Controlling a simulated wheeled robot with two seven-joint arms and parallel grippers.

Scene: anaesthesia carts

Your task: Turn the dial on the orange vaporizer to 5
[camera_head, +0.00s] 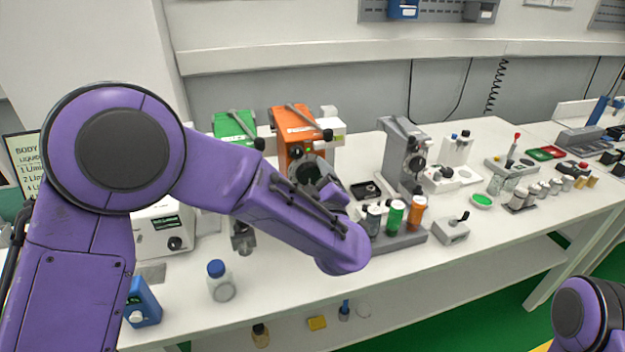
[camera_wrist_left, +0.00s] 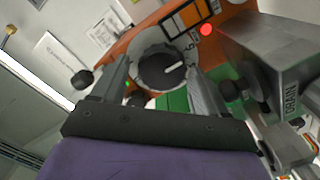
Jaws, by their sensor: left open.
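The orange vaporizer (camera_head: 288,124) stands on the bench at the back, beside the green vaporizer (camera_head: 233,124). Its grey round dial (camera_head: 305,168) faces me and is partly covered by my left arm. In the left wrist view the dial (camera_wrist_left: 166,68) has a dark knob with a white pointer line toward the right. Small marks beside it are too blurred to read surely. My left gripper (camera_wrist_left: 162,82) is open, with one finger on each side of the dial; I cannot tell whether they touch it. My right gripper is out of view.
A grey device (camera_head: 405,155) stands to the right of the orange vaporizer. A blue-capped bottle (camera_head: 221,283) stands near the front edge. Bare bench (camera_head: 290,295) lies below my left wrist.

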